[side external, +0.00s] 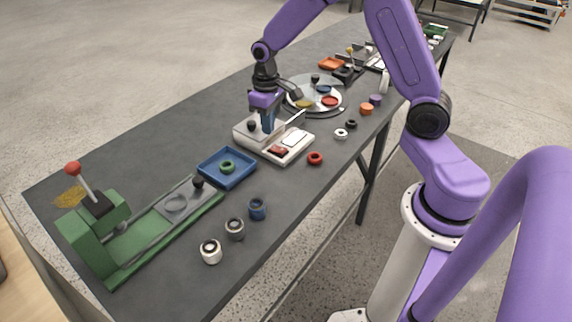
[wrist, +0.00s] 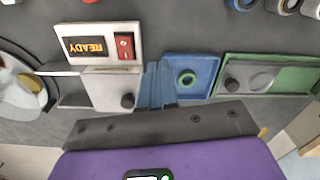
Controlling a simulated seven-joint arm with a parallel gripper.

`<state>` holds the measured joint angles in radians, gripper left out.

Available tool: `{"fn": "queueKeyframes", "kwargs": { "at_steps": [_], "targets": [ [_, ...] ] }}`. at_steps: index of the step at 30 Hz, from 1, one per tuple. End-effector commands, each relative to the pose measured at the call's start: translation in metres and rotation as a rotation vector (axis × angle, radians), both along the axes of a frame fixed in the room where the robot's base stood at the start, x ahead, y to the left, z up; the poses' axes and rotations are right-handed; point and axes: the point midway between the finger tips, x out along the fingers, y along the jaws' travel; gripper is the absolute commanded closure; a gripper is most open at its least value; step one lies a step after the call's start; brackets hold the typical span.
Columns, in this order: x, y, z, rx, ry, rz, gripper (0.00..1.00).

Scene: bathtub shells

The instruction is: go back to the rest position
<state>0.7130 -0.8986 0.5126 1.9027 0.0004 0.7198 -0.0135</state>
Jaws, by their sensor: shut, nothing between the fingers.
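My gripper (side external: 268,124) hangs fingers down over the white machine (side external: 262,146) in the side external view. Its blue fingers are shut and empty; in the wrist view the gripper (wrist: 155,82) shows between the white machine (wrist: 97,34) and the blue tray (wrist: 205,66). I cannot tell whether the fingertips touch the machine. The machine has a lit display reading READY (wrist: 85,47), a red switch (wrist: 125,46) and a black knob (wrist: 127,100).
A green ring (side external: 227,167) lies in the blue tray (side external: 243,181). A green press with a red-topped lever (side external: 73,168) stands at the near left. Loose rings, including a red one (side external: 315,158), lie along the bench edge. A round plate (side external: 296,101) holds coloured parts behind my gripper.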

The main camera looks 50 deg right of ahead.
Motion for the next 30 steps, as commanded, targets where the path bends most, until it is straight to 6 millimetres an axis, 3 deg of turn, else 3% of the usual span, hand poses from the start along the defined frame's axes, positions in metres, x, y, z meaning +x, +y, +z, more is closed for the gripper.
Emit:
{"fn": "queueKeyframes", "kwargs": {
  "at_steps": [1, 6, 12, 21, 25, 30],
  "targets": [
    [-0.016, 0.018, 0.013, 0.002, -0.006, 0.060, 1.00],
    [-0.072, 0.061, 0.044, 0.004, -0.011, 0.240, 1.00],
    [-0.147, 0.090, 0.070, 0.007, -0.015, 0.452, 1.00],
    [-0.253, 0.089, 0.091, 0.015, -0.021, 0.755, 1.00],
    [-0.281, 0.080, 0.092, 0.016, -0.020, 0.843, 1.00],
    [-0.296, 0.074, 0.092, 0.016, -0.019, 0.896, 1.00]
  ]
}}
